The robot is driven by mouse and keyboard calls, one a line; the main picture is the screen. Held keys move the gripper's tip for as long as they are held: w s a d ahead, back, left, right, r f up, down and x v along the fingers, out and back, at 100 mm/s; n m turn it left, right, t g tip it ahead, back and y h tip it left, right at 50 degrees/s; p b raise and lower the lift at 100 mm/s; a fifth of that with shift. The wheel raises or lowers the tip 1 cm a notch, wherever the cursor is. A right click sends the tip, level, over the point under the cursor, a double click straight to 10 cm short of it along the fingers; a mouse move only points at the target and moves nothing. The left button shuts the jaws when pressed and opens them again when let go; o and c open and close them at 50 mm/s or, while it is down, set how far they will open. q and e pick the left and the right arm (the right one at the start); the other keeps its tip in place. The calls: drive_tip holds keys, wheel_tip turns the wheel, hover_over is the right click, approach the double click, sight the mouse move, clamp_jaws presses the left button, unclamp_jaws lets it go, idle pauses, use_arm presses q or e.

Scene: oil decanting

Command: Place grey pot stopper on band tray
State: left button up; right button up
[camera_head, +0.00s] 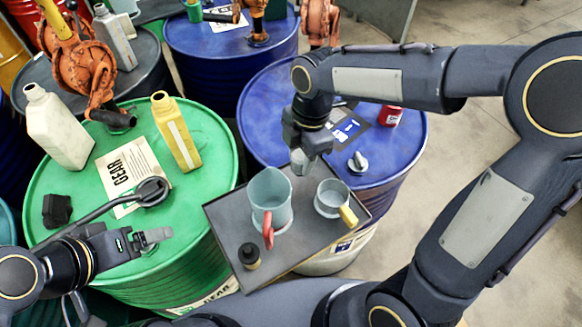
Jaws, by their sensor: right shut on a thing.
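My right gripper (303,166) points down above the far edge of the dark band tray (300,262). It is shut on a small grey piece, mostly hidden by the fingers, which looks like the grey pot stopper. On the tray stand a tall grey-blue jug (270,194) with a red handle, a shorter grey pot (331,199) with a yellow handle, and a small dark stopper (249,255) at the front left. My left gripper (168,235) is over the front of the green drum, seemingly empty; its finger gap is unclear.
The green drum (205,130) carries a cream bottle (58,128), a yellow bottle (177,132) and a black block (57,210). The blue drum (265,100) behind the tray carries a small metal piece (358,161) and a red can (390,116). The tray's front right is bare.

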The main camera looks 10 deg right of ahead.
drive_tip(key=shift+w+a+f, duration=0.2)
drive_tip(key=shift+a+f, duration=0.6)
drive_tip(key=shift+f, duration=0.25)
drive_tip(key=shift+a+f, duration=0.2)
drive_tip(key=shift+f, duration=1.55)
drive_tip(key=shift+f, duration=0.2)
drive_tip(key=o, duration=1)
drive_tip(key=shift+r, duration=0.1)
drive_tip(key=shift+c, duration=0.2)
